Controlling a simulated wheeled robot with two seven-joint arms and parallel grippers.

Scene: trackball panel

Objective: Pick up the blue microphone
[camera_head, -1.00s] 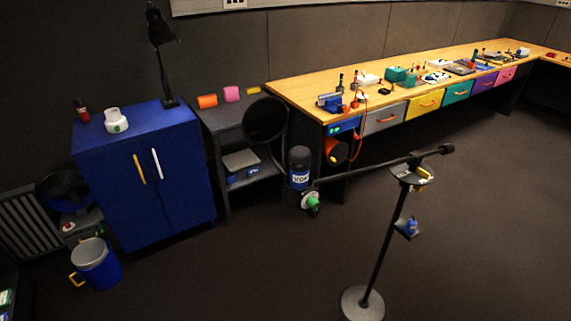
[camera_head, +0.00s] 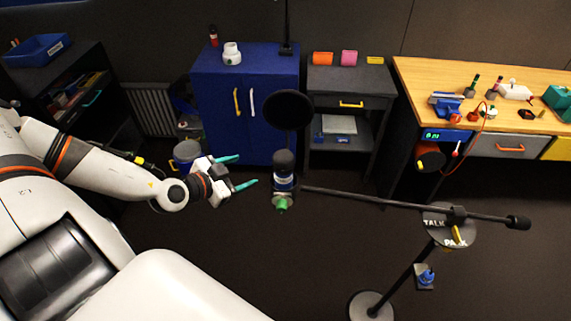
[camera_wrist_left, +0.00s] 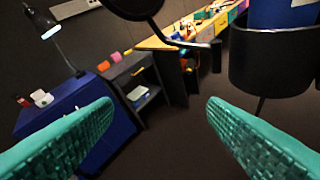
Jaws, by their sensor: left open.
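The blue microphone (camera_head: 284,181) has a black top and a pale label band. It sits upright at the left end of the boom, in the middle of the head view, with a green piece (camera_head: 281,204) below it. In the left wrist view, a blue cylinder (camera_wrist_left: 282,13) in a black cup-shaped holder (camera_wrist_left: 270,62) shows at the upper right, cut off by the edge. My left gripper (camera_head: 247,170) is open and empty, its teal fingers just left of the microphone and apart from it. The fingers also show in the left wrist view (camera_wrist_left: 160,105), with the holder above and right of the right finger.
A round black pop filter (camera_head: 288,110) hangs behind the microphone. The boom (camera_head: 380,200) runs right to a stand with a round plate (camera_head: 449,228). A blue cabinet (camera_head: 268,130), a grey shelf (camera_head: 349,82) and a wooden desk (camera_head: 430,75) stand behind. Open floor lies below.

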